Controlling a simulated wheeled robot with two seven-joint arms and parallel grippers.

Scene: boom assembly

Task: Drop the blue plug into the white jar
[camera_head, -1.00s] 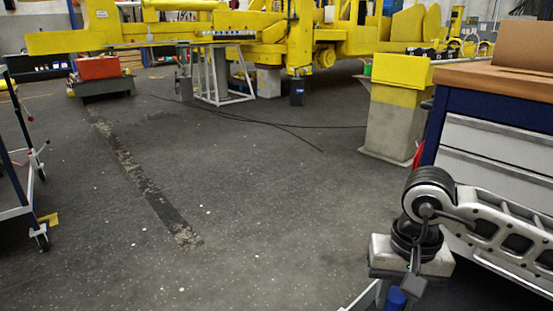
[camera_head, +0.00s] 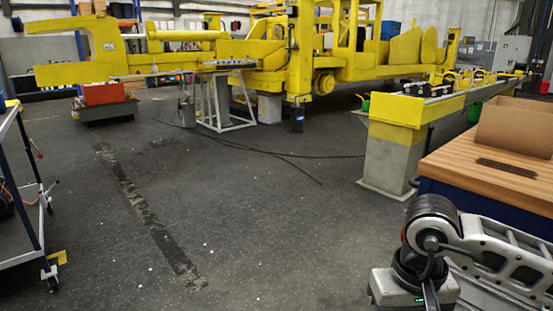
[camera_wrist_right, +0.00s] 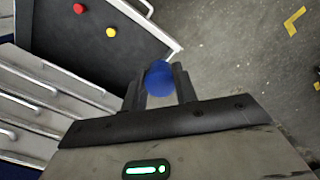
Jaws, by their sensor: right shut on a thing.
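In the right wrist view, the blue plug (camera_wrist_right: 159,79) is held between the two fingertips of my right gripper (camera_wrist_right: 160,88). The gripper is shut on it, and the fingers hide its sides. The gripper is above and beside a dark tray-like surface (camera_wrist_right: 75,50) with a pale rim. In the head view, only my right arm and wrist show at lower right; the fingers and plug are out of frame. I cannot make out the white jar in either view. My left gripper is not in view.
A red piece (camera_wrist_right: 79,8) and a yellow piece (camera_wrist_right: 110,32) lie on the dark surface. Drawers (camera_wrist_right: 30,100) are at left. A wooden-topped bench (camera_head: 490,170) with a cardboard box (camera_head: 515,127) stands at right. A cart (camera_head: 25,220) stands at left. The middle floor is clear.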

